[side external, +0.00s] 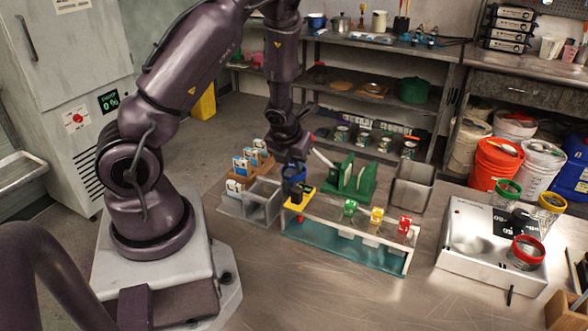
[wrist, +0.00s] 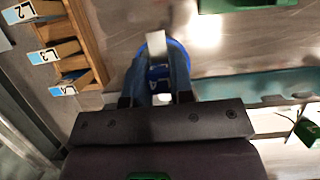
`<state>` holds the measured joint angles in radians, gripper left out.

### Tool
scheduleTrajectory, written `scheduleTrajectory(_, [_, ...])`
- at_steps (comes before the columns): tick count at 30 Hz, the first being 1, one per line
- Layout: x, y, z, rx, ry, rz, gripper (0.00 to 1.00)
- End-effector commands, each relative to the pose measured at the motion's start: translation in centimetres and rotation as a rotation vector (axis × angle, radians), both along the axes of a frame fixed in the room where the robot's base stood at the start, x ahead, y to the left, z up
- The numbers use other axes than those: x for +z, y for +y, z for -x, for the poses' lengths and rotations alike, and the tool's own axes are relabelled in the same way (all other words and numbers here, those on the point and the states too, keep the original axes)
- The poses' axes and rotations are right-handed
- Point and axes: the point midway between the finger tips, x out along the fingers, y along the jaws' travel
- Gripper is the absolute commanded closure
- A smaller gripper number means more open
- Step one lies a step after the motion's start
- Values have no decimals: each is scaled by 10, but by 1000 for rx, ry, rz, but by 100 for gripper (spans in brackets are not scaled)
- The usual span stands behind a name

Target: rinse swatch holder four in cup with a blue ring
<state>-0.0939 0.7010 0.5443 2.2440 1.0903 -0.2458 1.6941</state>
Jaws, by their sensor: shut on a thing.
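My gripper (side external: 291,158) points straight down over the cup with a blue ring (side external: 293,172), near the left end of the white rack. In the wrist view its fingers (wrist: 161,68) are shut on a small dark blue piece with white on it, which looks like the swatch holder (wrist: 158,72). The blue ring (wrist: 184,52) shows around and beyond the fingertips. A white tab (wrist: 155,43) overlaps the ring's far edge. The fingers hide most of the holder and cup. I cannot tell how deep the holder sits, or read its number.
A wooden rack (wrist: 88,35) with cards labelled L2, L3 and L4 is close left. The white rack (side external: 325,212) carries green, yellow and red clips. Green rack (side external: 368,182) and metal bin (side external: 412,187) stand behind. A white hot plate (side external: 465,255) holds ringed cups.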

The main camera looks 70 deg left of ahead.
Motion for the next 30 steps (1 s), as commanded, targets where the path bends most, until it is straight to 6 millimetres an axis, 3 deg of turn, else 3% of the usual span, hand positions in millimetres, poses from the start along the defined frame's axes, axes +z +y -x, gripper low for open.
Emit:
scheduleTrajectory(13, [8, 0, 0, 0, -1, -1, 100])
scheduleTrajectory(30, [2, 0, 0, 1, -2, 0, 100])
